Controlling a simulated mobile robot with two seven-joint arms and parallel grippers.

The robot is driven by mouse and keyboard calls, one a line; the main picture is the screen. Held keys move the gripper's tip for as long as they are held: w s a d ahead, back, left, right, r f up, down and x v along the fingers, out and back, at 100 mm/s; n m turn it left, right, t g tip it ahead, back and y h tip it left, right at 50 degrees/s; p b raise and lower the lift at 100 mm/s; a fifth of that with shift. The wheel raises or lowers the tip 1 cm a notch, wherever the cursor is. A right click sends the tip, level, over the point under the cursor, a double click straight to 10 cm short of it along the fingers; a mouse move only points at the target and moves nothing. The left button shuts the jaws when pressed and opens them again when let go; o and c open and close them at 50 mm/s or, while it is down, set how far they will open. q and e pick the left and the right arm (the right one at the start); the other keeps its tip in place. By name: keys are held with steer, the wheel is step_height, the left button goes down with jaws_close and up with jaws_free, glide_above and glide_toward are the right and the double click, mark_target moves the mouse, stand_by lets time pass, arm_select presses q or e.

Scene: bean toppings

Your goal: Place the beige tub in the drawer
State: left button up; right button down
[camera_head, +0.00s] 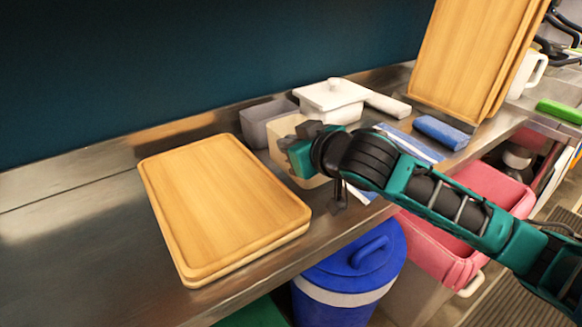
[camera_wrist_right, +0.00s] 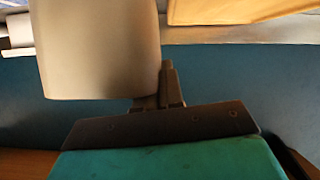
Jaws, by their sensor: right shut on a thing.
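The beige tub (camera_head: 280,131) is on or just above the metal counter in the head view, partly hidden behind my right gripper (camera_head: 298,143). My right gripper is shut on the tub's wall. In the right wrist view the tub (camera_wrist_right: 98,48) fills the upper left, held against the dark fingers (camera_wrist_right: 160,92). I cannot tell whether the tub's base touches the counter. I cannot make out a drawer in either view. My left gripper is not in view.
A wooden board stack (camera_head: 215,205) lies left of the tub. Blue cloths (camera_head: 440,131) lie to the right. A blue lidded bin (camera_head: 355,270) and a pink bin (camera_head: 440,240) stand below the counter's front edge.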

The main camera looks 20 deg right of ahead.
steer(key=shift+f+b, duration=0.45)
steer(key=shift+f, duration=1.6)
steer(key=shift+f, duration=0.15)
steer(key=c, duration=1.3)
jaws_free()
